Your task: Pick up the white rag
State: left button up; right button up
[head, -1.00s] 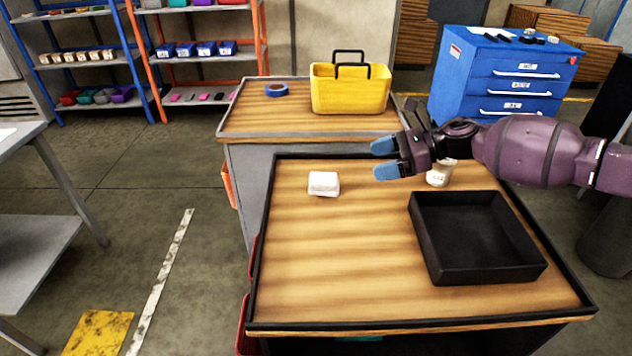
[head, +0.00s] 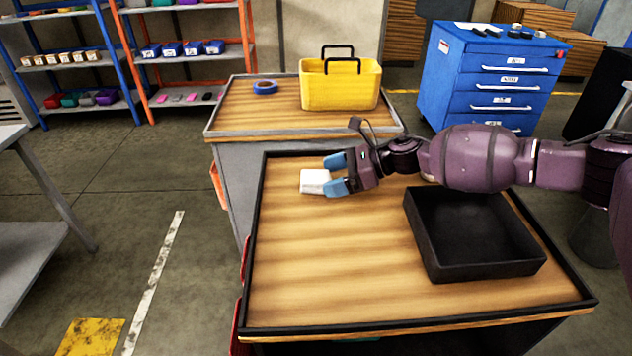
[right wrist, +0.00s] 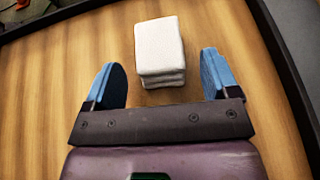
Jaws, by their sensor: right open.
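The white rag (head: 313,182) is a small folded block on the wooden top of the near cart (head: 330,260), toward its far left. It also shows in the right wrist view (right wrist: 160,48), lying ahead of my fingertips and about midway between them. My right gripper (head: 332,174) has blue fingertips and is open, just right of the rag. In the right wrist view, the open fingers (right wrist: 161,76) hold nothing, and the rag's near end is about level with the tips. My left gripper is not in view.
A black open tray (head: 470,268) stands on the right of the cart top, below my right arm. A second cart behind carries a yellow tote (head: 340,88) and a blue tape roll (head: 265,87). The front left of the near cart top is clear.

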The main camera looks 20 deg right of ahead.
jog(key=shift+w+a+f, duration=0.25)
jog(key=shift+a+f, duration=0.05)
jog(key=shift+a, duration=0.3)
jog(key=shift+c, duration=0.2)
jog(key=shift+r, duration=0.1)
jog(key=c, duration=1)
